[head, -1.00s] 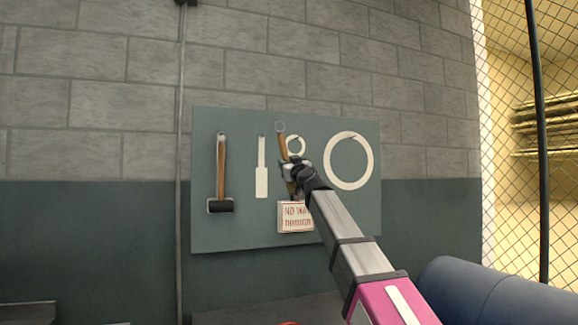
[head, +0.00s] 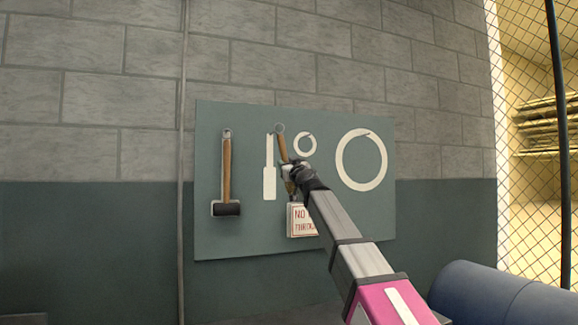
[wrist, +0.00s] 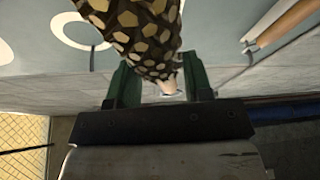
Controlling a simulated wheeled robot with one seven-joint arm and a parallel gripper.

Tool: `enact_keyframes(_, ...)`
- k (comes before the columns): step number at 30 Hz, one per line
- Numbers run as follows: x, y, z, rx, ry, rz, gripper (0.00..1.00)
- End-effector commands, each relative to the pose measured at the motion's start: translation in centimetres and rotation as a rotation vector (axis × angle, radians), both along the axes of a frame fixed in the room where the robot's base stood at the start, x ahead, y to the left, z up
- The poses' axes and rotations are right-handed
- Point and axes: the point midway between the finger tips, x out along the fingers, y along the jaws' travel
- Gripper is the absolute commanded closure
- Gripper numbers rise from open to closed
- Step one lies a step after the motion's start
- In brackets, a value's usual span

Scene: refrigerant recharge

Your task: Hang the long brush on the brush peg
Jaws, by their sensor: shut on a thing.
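The long brush (head: 282,145) has a brown wooden handle with a ring at its top. My gripper (head: 291,171) is shut on it and holds it in front of the tool board, handle up and slightly tilted. In the wrist view a dark, tan-patched part (wrist: 140,35), apparently the brush's, lies between the green fingers (wrist: 162,85). A white brush-shaped outline (head: 269,182) is on the board, just left of the held brush. The ring is near the outline's top, a little right of it. The peg is too small to make out, and contact with it cannot be told.
The grey-green tool board (head: 340,225) is on a block wall. A mallet (head: 227,175) hangs left of the outline. White ring outlines (head: 382,170) are to the right. A lettered sign (head: 300,218) is below my gripper.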

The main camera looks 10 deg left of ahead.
Motion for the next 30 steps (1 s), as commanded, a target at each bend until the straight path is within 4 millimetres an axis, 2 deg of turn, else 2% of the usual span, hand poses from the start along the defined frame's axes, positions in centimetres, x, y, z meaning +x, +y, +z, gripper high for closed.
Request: enact_keyframes(30,4.5,2.8,-0.4,0.000,0.000,0.000,0.81)
